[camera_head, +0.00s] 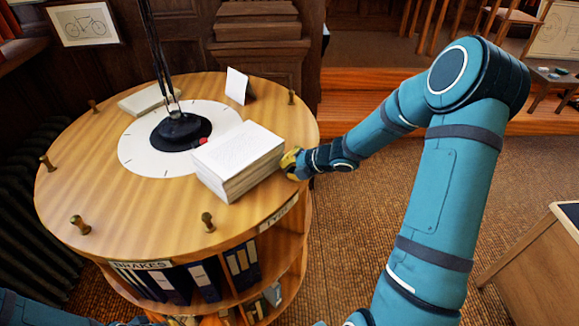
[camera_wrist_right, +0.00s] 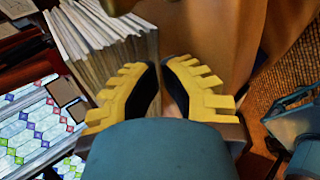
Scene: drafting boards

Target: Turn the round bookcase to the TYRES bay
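The round bookcase (camera_head: 140,222) stands at left, with short wooden pegs (camera_head: 208,222) round its top. The BRAKES label (camera_head: 143,265) faces front over a bay of dark binders (camera_head: 205,280). Another label (camera_head: 278,212), seen at a slant and hard to read, is on the right side of the rim. My right gripper (camera_head: 291,163) is at the right rim, beside the paper stack. Its yellow fingers (camera_wrist_right: 160,75) have a narrow gap at the tips; no peg shows clearly between them. My left arm is at the lower left, its gripper barely in frame (camera_head: 178,321).
A thick paper stack (camera_head: 240,152), a black lamp base (camera_head: 182,131) on a white disc (camera_head: 140,150) and a small white card (camera_head: 237,86) are on the top. A desk (camera_head: 545,255) stands at right. Carpet (camera_head: 345,240) is clear between desk and bookcase.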

